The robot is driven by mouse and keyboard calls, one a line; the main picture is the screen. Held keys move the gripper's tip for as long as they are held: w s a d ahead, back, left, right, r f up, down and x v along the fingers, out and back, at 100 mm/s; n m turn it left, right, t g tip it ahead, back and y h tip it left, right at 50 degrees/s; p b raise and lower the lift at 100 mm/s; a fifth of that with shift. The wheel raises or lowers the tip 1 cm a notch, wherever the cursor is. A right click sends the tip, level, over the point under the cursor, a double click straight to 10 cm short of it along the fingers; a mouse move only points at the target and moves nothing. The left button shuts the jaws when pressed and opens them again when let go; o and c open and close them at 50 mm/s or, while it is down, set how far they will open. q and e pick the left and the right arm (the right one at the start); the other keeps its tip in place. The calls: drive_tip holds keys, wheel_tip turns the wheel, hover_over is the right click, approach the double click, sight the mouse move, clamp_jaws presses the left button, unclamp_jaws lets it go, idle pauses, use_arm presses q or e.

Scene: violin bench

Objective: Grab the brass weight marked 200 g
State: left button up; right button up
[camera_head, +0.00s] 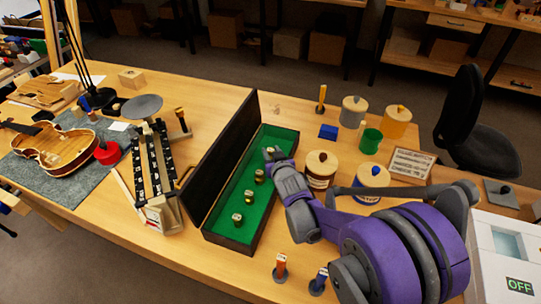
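An open case (264,216) with a green lining lies on the bench and holds several small brass weights in a row. Three stand clear: a front weight (237,219), a middle weight (249,196) and a farther weight (259,175). Their markings are too small to read, so I cannot tell which is the 200 g one. My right gripper (272,153) reaches over the far part of the case, at a further brass-coloured piece between or beside its fingertips. I cannot tell if it is shut on it. My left gripper is out of view.
The case's dark lid (218,160) stands up on its left. A violin (57,147) lies on a grey mat at the left. Two small upright tools (280,268) stand in front.

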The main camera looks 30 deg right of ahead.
clamp_jaws()
